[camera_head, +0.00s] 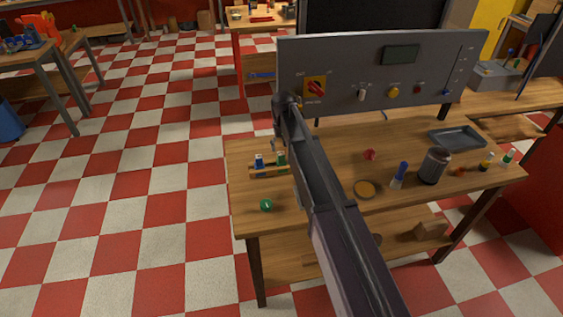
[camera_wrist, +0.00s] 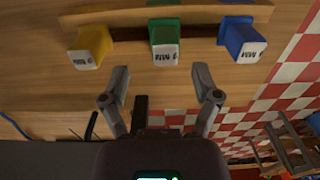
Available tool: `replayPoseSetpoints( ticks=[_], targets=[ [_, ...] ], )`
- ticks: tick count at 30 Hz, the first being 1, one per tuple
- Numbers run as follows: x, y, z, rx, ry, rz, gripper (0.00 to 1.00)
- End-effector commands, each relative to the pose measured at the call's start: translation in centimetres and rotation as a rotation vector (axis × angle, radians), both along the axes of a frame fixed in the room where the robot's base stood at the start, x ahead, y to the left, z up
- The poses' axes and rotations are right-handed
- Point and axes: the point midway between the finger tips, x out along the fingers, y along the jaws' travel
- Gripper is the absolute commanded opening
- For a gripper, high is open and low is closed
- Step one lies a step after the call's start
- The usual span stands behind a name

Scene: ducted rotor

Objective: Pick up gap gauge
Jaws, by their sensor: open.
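A wooden rack (camera_wrist: 205,12) holds a yellow gauge (camera_wrist: 91,47), a green gauge (camera_wrist: 165,42) and a blue gauge (camera_wrist: 241,39) in a row. Each has a white end marked MM; the digits are hard to read. In the head view the rack (camera_head: 268,174) stands at the bench's left side, with the blue gauge (camera_head: 259,161) and green gauge (camera_head: 280,158) showing; the yellow one does not show, with my arm across that side. My gripper (camera_wrist: 159,76) is open and empty, its fingertips apart from the gauges, with the green gauge lined up between them.
A grey control panel (camera_head: 440,75) stands behind the bench (camera_head: 320,190). A green round piece (camera_head: 266,205) lies in front of the rack. To the right are a tan disc (camera_head: 364,189), a blue-topped item (camera_head: 399,174), a dark jar (camera_head: 434,167) and a grey tray (camera_head: 456,138).

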Motion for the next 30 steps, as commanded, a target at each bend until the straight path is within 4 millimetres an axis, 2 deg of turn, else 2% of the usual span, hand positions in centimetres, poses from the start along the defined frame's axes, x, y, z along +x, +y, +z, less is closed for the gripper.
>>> replayPoseSetpoints(
  ticks=[14, 30],
  targets=[
    [0.0, 0.0, -0.3, 0.0, 0.0, -0.001, 0.8],
    [-0.4, 0.4, -4.1, 0.0, 0.0, -0.001, 0.8]
  ],
)
